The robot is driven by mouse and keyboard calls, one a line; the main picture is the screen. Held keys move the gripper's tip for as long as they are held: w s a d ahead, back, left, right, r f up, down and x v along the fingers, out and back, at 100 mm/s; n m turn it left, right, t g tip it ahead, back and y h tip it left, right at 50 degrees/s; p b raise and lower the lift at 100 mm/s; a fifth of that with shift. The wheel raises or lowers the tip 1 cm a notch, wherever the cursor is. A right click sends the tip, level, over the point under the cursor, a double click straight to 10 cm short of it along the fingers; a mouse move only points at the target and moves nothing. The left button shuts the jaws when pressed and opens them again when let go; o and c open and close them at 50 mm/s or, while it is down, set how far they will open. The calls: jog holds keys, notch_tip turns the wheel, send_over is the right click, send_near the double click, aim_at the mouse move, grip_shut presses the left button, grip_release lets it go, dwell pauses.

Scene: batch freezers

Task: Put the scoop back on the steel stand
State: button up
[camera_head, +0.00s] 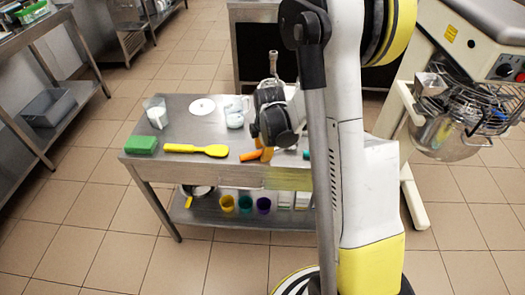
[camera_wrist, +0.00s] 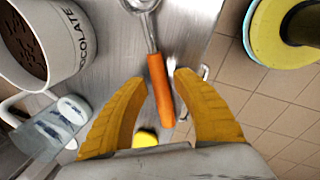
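The scoop (camera_wrist: 158,85) has an orange handle and a metal shaft and head; the head is cut off at the top of the wrist view. It appears to lie on a steel table top, and its orange handle end also shows in the head view (camera_head: 250,155). My gripper (camera_wrist: 162,80) has yellow fingers, open, one on each side of the handle with a gap on both sides. In the head view my gripper (camera_head: 266,152) is low over the table's front edge, partly hidden by my arm. The steel table (camera_head: 180,132) is the only stand-like thing I can make out.
A white chocolate tub (camera_wrist: 70,45) stands left of the scoop in the wrist view. The table also bears a green block (camera_head: 141,144), a yellow spatula (camera_head: 197,149) and a white disc (camera_head: 202,107). Coloured cups (camera_head: 245,203) stand on the lower shelf. A mixer (camera_head: 450,130) is at right.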

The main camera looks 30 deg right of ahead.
jog(key=p+v, duration=0.5)
jog(key=v, duration=0.7)
jog(key=s+a+r+m+t, duration=0.4)
jog(key=s+a+r+m, duration=0.9)
jog(key=s+r+m, duration=0.1)
jog(key=shift+s+r+m+t, duration=0.4)
jog(key=shift+s+m, duration=0.3)
jog(key=shift+m, duration=0.2)
jog(key=shift+a, duration=0.1)
